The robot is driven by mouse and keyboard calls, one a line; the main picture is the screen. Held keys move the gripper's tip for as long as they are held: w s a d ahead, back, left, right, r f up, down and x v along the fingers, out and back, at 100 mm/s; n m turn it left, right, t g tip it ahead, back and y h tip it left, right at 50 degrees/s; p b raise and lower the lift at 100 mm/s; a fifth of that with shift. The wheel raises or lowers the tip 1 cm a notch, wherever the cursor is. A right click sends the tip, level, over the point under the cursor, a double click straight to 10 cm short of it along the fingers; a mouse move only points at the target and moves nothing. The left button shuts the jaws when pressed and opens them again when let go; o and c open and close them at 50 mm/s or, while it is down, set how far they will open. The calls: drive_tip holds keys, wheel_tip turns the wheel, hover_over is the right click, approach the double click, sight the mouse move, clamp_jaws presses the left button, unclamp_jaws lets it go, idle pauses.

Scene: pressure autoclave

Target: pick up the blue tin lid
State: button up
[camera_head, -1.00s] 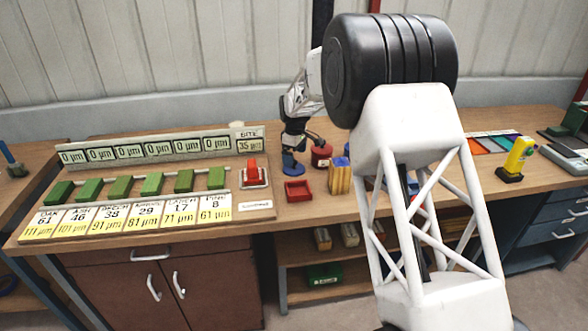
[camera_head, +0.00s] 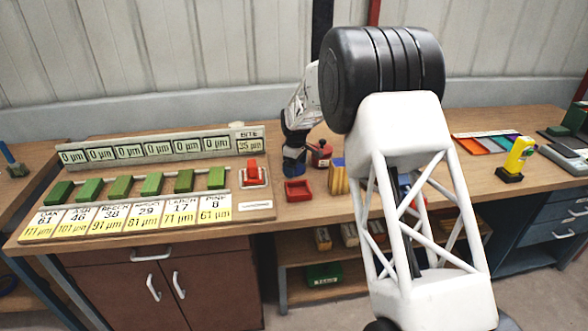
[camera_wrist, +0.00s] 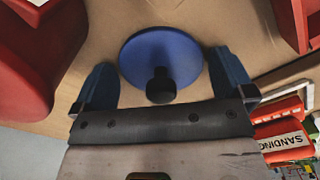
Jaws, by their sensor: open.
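The blue tin lid (camera_wrist: 162,55) is a round blue disc with a black knob (camera_wrist: 160,86), lying on the wooden bench in the wrist view. My gripper (camera_wrist: 163,72) is open, one blue finger on each side of the lid, with gaps between fingers and disc. The knob lies between the fingers, nearer the palm in the picture. In the head view my gripper (camera_head: 294,160) points down at the bench and I cannot make out the lid there. The exact height of the fingertips over the bench is unclear.
A red tin (camera_head: 320,152) stands close to the right of my gripper, and a red tray (camera_head: 298,190) is in front. A board with green blocks and a red switch (camera_head: 254,174) lies to the left.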

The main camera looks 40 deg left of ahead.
drive_tip(key=c, duration=0.7)
drive_tip(key=shift+r, duration=0.1)
drive_tip(key=shift+r, duration=0.75)
wheel_tip(320, 180, up, 2)
drive_tip(key=shift+r, duration=0.1)
drive_tip(key=s+d, duration=0.7)
drive_tip(key=s+d+r, duration=0.1)
drive_tip(key=s+d, duration=0.3)
drive_tip(key=shift+s+d, duration=0.1)
drive_tip(key=shift+d, duration=0.05)
drive_tip(key=shift+d, duration=0.15)
